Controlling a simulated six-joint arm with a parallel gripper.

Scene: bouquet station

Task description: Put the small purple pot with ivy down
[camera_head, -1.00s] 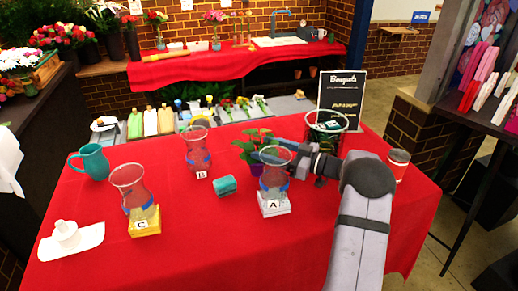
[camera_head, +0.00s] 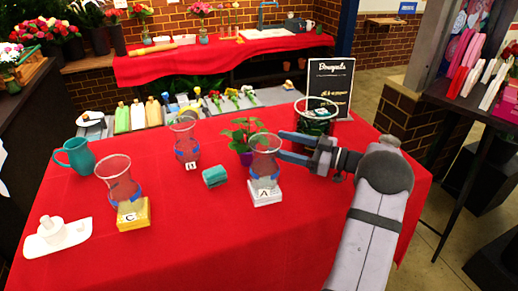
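The small purple pot (camera_head: 246,157) with green ivy (camera_head: 243,135) stands upright on the red tablecloth, just behind and left of glass vase A. Vase A hides part of its right side. My gripper (camera_head: 281,144) is to the right of the pot, behind vase A's right edge. Its two blue fingers are spread apart with nothing between them, pointing left toward the plant. The fingers appear clear of the pot.
Vase A (camera_head: 264,160) stands on a white block close to my fingers. Vase B (camera_head: 185,143), vase C (camera_head: 117,180), a teal block (camera_head: 215,176) and a teal jug (camera_head: 84,157) stand left. The front cloth is clear.

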